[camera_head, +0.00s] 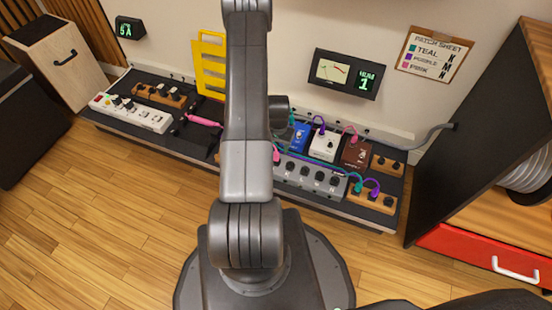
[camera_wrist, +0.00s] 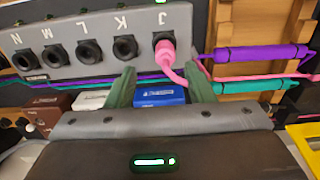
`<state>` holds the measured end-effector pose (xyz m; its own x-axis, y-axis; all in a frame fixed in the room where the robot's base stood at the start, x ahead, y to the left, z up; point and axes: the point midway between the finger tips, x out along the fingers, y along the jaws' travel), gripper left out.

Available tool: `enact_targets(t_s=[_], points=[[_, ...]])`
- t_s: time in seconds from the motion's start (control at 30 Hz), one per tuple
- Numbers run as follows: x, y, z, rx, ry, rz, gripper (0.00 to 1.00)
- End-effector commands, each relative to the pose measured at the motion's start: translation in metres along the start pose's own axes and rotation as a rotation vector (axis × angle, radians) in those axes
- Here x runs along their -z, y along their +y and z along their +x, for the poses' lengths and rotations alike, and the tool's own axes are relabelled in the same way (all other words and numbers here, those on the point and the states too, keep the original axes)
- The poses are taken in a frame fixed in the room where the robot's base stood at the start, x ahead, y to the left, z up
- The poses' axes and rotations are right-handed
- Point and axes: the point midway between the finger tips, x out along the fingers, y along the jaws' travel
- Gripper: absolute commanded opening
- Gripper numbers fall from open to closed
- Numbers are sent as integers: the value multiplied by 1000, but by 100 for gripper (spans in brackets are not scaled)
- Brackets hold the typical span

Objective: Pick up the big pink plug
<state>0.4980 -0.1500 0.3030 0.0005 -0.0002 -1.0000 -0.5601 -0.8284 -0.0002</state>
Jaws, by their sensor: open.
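In the wrist view, a pink plug (camera_wrist: 164,47) sits in jack J of a grey jack box (camera_wrist: 70,45), with its pink cable bending right. A pink plug also shows beside my arm in the head view (camera_head: 276,154). Another thick pink plug-like piece (camera_head: 204,121) lies on the dark board, left of my arm; I cannot tell which pink piece is the big plug. My gripper (camera_wrist: 160,84) is open and empty, its fingertips just short of the plug in J, one to each side. My arm hides the gripper in the head view.
A purple sleeve (camera_wrist: 262,57) and a teal sleeve (camera_wrist: 255,86) lie right of the plug in the wrist view. A blue pedal (camera_head: 299,137), white pedal (camera_head: 324,145) and brown pedal (camera_head: 356,152) stand behind the jack box. A yellow rack (camera_head: 209,64) stands at the back.

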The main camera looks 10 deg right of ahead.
Motion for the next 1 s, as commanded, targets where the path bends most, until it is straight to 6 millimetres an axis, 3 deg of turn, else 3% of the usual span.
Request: enact_targets(t_s=[0.3,0.57,0.63,0.83,1.0], points=[[-2,-7,45,-1,-2,0,48],[-1,-7,50,0,0,0,48],[-1,-7,50,0,0,0,40],[-1,-7,49,0,-1,0,1],[-1,-7,49,0,-1,0,0]])
